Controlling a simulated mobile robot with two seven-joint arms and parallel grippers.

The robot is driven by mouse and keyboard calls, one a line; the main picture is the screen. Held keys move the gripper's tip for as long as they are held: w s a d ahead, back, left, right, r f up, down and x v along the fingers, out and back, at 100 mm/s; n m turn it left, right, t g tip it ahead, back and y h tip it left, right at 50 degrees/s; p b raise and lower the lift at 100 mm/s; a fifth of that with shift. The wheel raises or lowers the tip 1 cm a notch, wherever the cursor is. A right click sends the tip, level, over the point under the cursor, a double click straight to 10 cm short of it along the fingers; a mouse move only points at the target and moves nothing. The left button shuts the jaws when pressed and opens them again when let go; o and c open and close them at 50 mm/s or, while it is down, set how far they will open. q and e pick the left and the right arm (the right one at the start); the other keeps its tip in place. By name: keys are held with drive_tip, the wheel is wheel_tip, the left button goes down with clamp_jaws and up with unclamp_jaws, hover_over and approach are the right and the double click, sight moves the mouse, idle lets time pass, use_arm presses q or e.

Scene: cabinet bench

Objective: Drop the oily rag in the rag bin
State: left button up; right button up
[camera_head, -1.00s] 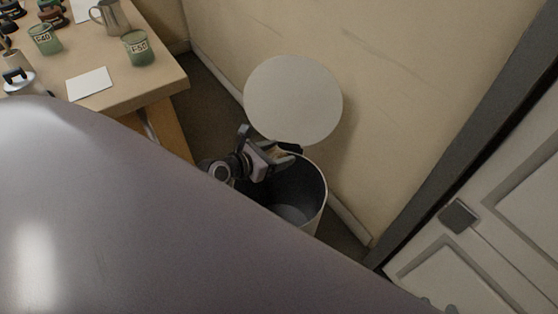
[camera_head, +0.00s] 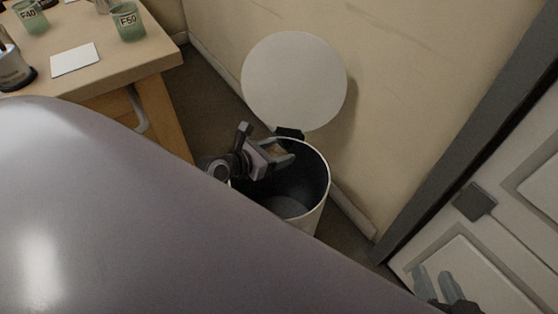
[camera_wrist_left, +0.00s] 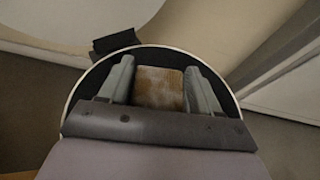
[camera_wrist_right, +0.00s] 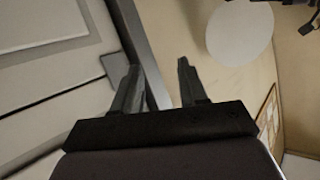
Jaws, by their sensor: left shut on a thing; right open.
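The rag bin (camera_head: 318,205) is a white cylinder with a dark inside, standing by the wall. Its round lid (camera_head: 294,80) is tipped up against the wall. My left gripper (camera_head: 284,155) is over the bin's mouth, near the back left rim. In the left wrist view it is shut on the oily rag (camera_wrist_left: 159,88), a tan and brown stained cloth, with the bin opening behind it. In the head view the rag is mostly hidden by the fingers. My right gripper (camera_head: 447,287) is open and empty, low at the right in front of the door; it also shows in the right wrist view (camera_wrist_right: 158,85).
A wooden bench (camera_head: 150,62) stands at the upper left with green cups (camera_head: 128,22) and a white card (camera_head: 75,60). A white door (camera_head: 470,270) with a dark frame is at the right. My own grey body covers the lower left.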

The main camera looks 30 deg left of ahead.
use_arm(q)
drive_tip(key=o, duration=1.1)
drive_tip(key=shift+s+a+r, duration=0.1)
drive_tip(key=shift+s+r, duration=0.05)
drive_tip(key=shift+s, duration=0.1)
drive_tip(key=p+v, duration=0.2)
drive_tip(key=v, duration=0.4)
drive_tip(key=shift+s, duration=0.25)
use_arm(e)
drive_tip(key=shift+s+d+r+h, duration=0.15)
drive_tip(key=shift+s+d+h, duration=0.15)
drive_tip(key=shift+d, duration=0.25)
drive_tip(key=shift+s+d+r+h, duration=0.1)
drive_tip(key=shift+s+d+h, duration=0.05)
drive_tip(key=shift+d+h, duration=0.35)
use_arm(q)
drive_tip(key=shift+a+r, duration=0.1)
drive_tip(key=shift+r, duration=0.05)
